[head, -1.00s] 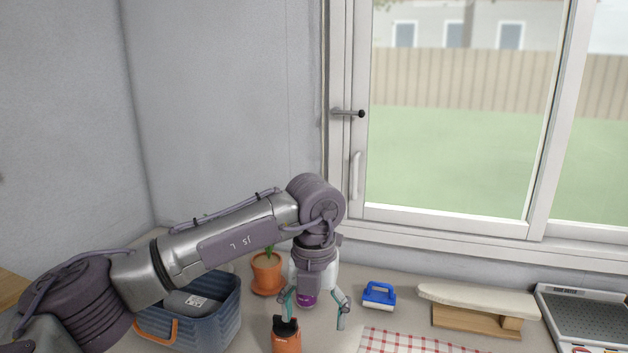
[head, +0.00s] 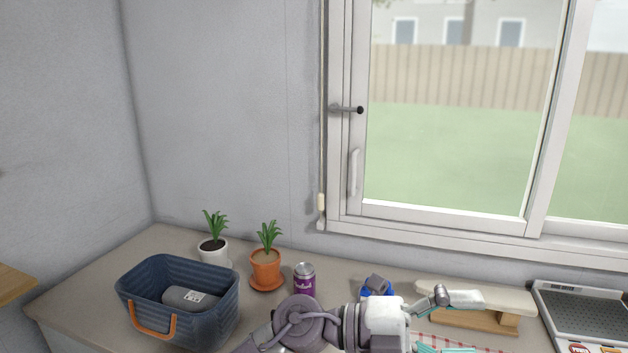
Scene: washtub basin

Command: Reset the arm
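My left arm (head: 298,322) comes in from the bottom edge and lies low across the counter's front. My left gripper (head: 450,323) points to the right with its fingers spread wide, and nothing shows between them. The lower finger is partly cut off by the bottom edge. My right gripper is out of view.
A blue basket (head: 222,318) with an orange handle holds a grey item (head: 190,299). A white-potted plant (head: 213,250), an orange-potted plant (head: 266,268) and a purple can (head: 304,279) stand behind my arm. A blue brush (head: 365,293) is partly hidden. A small ironing board (head: 510,299) stands at right.

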